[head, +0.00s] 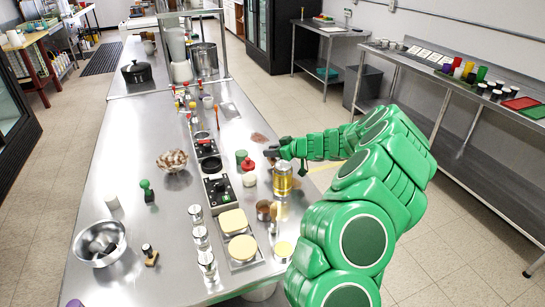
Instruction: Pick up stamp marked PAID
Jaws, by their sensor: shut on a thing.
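My green arm reaches in from the right over the steel counter (150,120). My gripper (271,152) is at the counter's right edge, shut on a small dark thing that it mostly hides. I cannot tell if this is the stamp marked PAID; no marking is readable. A green-handled stamp-like thing (147,190) stands at the counter's left side. Another with a dark knob and wooden base (149,255) stands near the metal bowl. A red-topped thing (248,164) is just left of my gripper.
A yellow can (282,179) stands close below my gripper, with a green cylinder (241,156) to its left. A metal bowl (100,243), a brown-and-white bowl (172,160) and a black pot (136,72) stand further left. The counter's left middle has free room.

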